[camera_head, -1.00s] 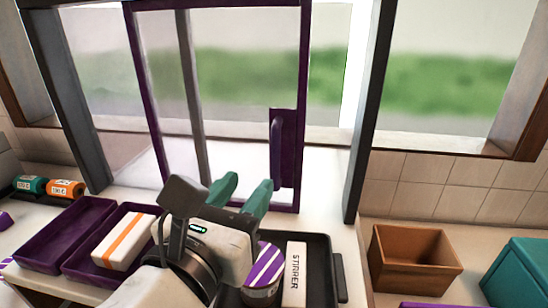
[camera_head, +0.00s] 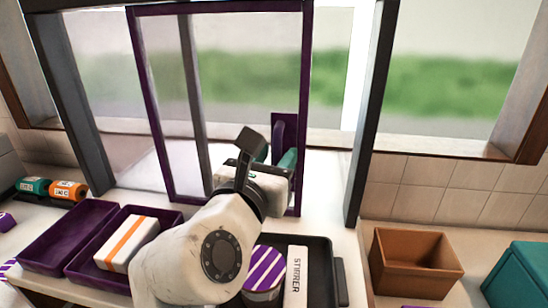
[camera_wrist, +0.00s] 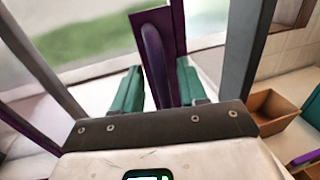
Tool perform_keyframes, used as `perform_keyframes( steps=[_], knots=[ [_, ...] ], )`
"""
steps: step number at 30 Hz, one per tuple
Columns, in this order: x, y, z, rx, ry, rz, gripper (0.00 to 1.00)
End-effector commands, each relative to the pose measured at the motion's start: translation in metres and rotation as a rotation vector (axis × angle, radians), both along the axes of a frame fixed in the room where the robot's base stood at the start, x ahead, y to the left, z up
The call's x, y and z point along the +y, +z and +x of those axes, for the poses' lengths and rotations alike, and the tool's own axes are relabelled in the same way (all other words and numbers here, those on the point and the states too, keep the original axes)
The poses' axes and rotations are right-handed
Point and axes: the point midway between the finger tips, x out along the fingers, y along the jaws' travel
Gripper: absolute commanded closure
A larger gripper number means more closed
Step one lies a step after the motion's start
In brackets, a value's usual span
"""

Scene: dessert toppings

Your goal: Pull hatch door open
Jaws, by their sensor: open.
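The hatch door is a glass panel in a purple frame (camera_head: 142,90), standing in the window opening in the head view. Its purple handle (camera_head: 283,130) is on the right side of the frame; the lower part is hidden behind my gripper. In the wrist view the handle (camera_wrist: 157,60) runs down between the two teal fingers. My gripper (camera_wrist: 160,85) is open, with one finger on each side of the handle and a gap visible on both sides. In the head view my gripper (camera_head: 276,156) is at the handle's lower part.
Below are a black tray (camera_head: 322,250) with a striped cup (camera_head: 265,268) and a stirrer box (camera_head: 296,275), and purple trays (camera_head: 72,232), one holding a white-orange box (camera_head: 127,244). Dark posts (camera_head: 371,110) flank the opening. A brown box (camera_head: 415,262) and teal box (camera_head: 520,275) stand right.

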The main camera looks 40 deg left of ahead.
Motion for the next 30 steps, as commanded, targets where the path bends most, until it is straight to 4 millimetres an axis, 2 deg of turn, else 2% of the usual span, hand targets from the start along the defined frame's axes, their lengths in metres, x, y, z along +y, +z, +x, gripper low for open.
perform_keyframes(
  steps=[2,15,30],
  knots=[
    [-0.0001,0.0,-0.0001,0.0,0.0,0.0,0.58],
    [-0.0003,0.0,-0.0002,0.0,0.0,0.0,1.0],
    [0.0007,0.0005,-0.0009,0.001,0.0,0.0,1.0]
  ],
)
